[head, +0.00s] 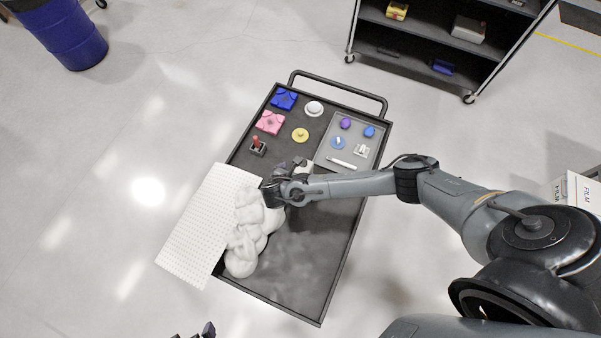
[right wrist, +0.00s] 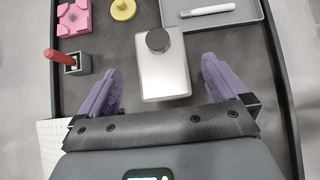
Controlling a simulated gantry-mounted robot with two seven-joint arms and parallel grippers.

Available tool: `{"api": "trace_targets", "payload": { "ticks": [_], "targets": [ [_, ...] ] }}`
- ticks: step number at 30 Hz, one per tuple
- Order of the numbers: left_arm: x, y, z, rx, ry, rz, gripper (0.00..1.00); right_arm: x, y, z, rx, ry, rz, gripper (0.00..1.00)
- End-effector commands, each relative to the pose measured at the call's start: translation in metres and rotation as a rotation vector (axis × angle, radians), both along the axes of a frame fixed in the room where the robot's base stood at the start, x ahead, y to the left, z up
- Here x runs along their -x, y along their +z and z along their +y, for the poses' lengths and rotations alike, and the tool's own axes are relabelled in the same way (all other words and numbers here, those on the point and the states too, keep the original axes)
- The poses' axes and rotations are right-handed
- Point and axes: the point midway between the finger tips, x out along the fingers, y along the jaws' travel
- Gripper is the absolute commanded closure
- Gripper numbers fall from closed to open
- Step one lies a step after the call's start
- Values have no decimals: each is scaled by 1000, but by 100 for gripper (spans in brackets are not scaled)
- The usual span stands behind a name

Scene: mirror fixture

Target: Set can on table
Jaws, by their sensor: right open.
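A silver-white rectangular can (right wrist: 162,78) with a dark round cap shows in the right wrist view, over the dark table top (right wrist: 222,45). In the head view only a pale bit of the can (head: 305,168) shows beside my right gripper (head: 287,166). In the right wrist view, my right gripper (right wrist: 162,72) is open, with purple fingers on either side of the can and gaps on both sides. I cannot tell whether the can is upright or lying. My left gripper (head: 206,329) just shows at the bottom edge of the head view.
The table (head: 300,270) also bears a white lumpy mass (head: 248,235), a white perforated sheet (head: 205,225) overhanging its left edge, a grey tray (head: 372,150) of small items, a pink block (head: 270,122), a blue block (head: 284,99) and a red-handled piece (head: 258,146). Its lower right is clear.

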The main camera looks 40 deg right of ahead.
Motion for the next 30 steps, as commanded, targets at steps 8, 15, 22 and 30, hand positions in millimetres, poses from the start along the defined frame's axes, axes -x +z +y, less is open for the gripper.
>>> {"api": "trace_targets", "payload": {
  "ticks": [8, 15, 22, 30],
  "targets": [
    [0, 7, -2, 9, 5, 0, 0, -4, -13, -10, 1, -1, 0, 0],
    [0, 11, -3, 14, 9, 0, 0, -11, -35, -26, 0, -2, -1, 0],
    [0, 12, -3, 11, 8, 0, 0, -13, -42, -31, -2, -1, -2, 0],
    [0, 11, 0, 2, 2, -1, 0, -13, -41, -31, -2, -1, -2, 15]
  ]
}}
